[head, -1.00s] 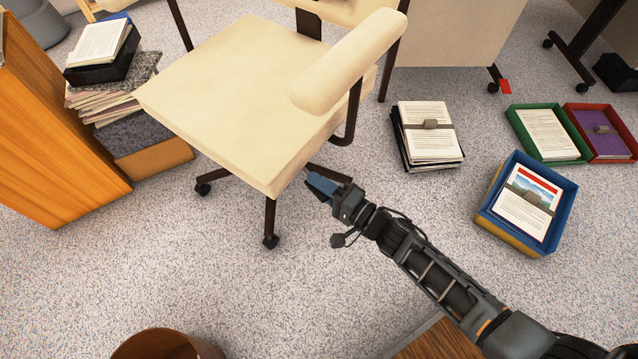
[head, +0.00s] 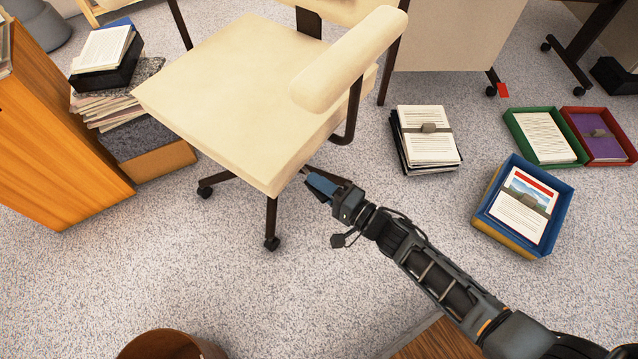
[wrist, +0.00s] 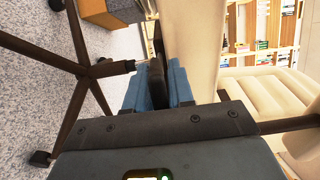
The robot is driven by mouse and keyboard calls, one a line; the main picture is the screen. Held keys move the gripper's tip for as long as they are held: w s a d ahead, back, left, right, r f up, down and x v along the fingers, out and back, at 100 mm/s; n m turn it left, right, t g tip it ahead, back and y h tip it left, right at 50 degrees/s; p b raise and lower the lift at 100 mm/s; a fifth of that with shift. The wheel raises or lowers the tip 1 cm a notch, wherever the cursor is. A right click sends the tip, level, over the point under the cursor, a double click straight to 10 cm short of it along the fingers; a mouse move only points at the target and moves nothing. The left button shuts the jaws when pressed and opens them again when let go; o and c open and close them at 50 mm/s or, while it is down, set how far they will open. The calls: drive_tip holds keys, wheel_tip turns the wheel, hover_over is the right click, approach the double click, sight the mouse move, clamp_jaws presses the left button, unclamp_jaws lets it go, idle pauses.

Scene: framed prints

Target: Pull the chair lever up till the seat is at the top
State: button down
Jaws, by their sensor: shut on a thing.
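The cream office chair (head: 235,95) stands on the carpet, its seat on a dark wheeled base. My gripper (head: 318,187) is at the seat's near right edge, just below it. In the wrist view, the blue fingers of my gripper (wrist: 157,88) are closed on the dark flat end of the chair lever (wrist: 156,72). The side of the chair seat (wrist: 194,45) is close to the right of the fingers, and the dark base legs (wrist: 75,100) are at left. In the head view the lever is hidden by the seat and my gripper.
A wooden cabinet (head: 50,130) and piled papers (head: 110,95) stand at left. A paper stack (head: 425,135), a blue tray (head: 560,205), a green tray (head: 572,150) and a red tray (head: 630,150) lie at right. A round brown bin (head: 165,345) is at the front. Carpet between is clear.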

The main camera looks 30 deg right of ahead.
drive_tip(key=shift+w+r+p, duration=0.1)
drive_tip(key=shift+r+p, duration=2.05)
drive_tip(key=shift+r, duration=0.3)
drive_tip(key=c, duration=0.8)
unclamp_jaws()
drive_tip(key=shift+f, duration=0.15)
drive_tip(key=shift+c, duration=0.2)
drive_tip(key=p+v, duration=0.1)
drive_tip(key=v, duration=0.7)
